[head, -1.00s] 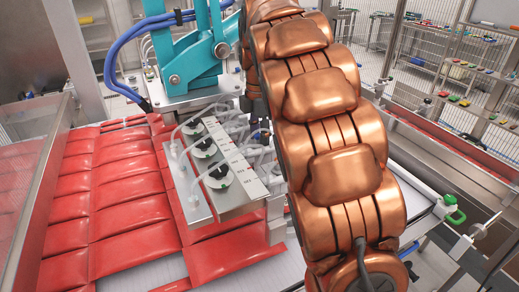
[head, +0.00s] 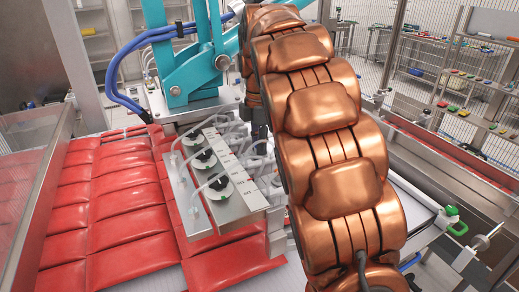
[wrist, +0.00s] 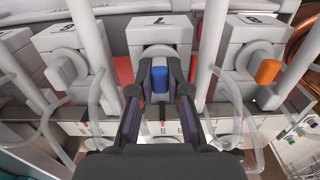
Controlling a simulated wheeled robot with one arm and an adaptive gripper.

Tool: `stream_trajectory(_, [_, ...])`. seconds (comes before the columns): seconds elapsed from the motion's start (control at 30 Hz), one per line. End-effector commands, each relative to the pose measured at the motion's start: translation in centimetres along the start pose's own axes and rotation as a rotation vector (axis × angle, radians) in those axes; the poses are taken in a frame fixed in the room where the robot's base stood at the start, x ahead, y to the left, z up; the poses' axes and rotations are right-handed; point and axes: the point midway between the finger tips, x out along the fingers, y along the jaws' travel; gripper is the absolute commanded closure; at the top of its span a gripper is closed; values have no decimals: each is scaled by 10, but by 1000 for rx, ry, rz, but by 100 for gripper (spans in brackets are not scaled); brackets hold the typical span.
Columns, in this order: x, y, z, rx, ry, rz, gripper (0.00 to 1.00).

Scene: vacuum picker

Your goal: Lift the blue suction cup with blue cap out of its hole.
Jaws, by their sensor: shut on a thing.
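The blue cap (wrist: 160,78) shows in the middle of the wrist view, in front of a white block marked 7. My gripper (wrist: 160,72) has one finger on each side of it and is shut on it. The suction cup below the cap is hidden or too small to make out, so I cannot tell whether it sits in its hole. In the head view my copper arm hides the gripper and the blue cap.
An orange cap (wrist: 268,72) on a similar block is to the right, and a white-grey one (wrist: 62,73) to the left. Clear tubes and white rods stand close on both sides. A metal plate (head: 240,213) with black-topped cups lies over red packs (head: 125,215).

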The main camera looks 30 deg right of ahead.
Motion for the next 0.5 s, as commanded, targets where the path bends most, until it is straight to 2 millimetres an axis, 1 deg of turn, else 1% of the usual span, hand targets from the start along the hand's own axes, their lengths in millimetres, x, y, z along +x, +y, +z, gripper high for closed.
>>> stream_trajectory(0.4, [-40,1,0,0,-1,6,100])
stream_trajectory(0.5, [-54,0,0,0,0,1,100])
